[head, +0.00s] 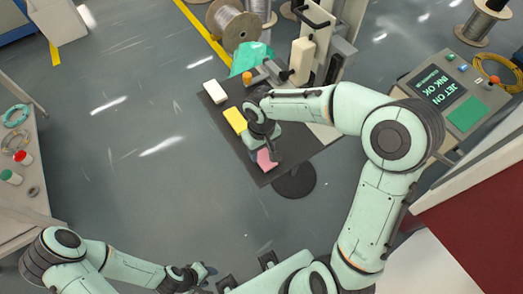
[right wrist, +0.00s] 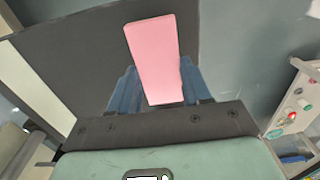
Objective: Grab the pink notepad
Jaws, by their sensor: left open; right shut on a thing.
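The pink notepad (right wrist: 155,52) shows in the right wrist view between the two blue fingers of my right gripper (right wrist: 155,88), which is shut on it. In the head view the pink notepad (head: 266,159) is at the near end of the dark table (head: 280,171), partly hidden by my right gripper (head: 268,150). I cannot tell whether it touches the table top. My left gripper (head: 205,272) is open and empty at the bottom of the head view, well away from the table.
A yellow block (head: 235,119) and a white block (head: 215,92) lie farther along the table. An orange cylinder (head: 247,78) and a beige upright machine (head: 302,60) stand at its far end. A control panel (head: 447,92) is at the right. Floor left of the table is clear.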

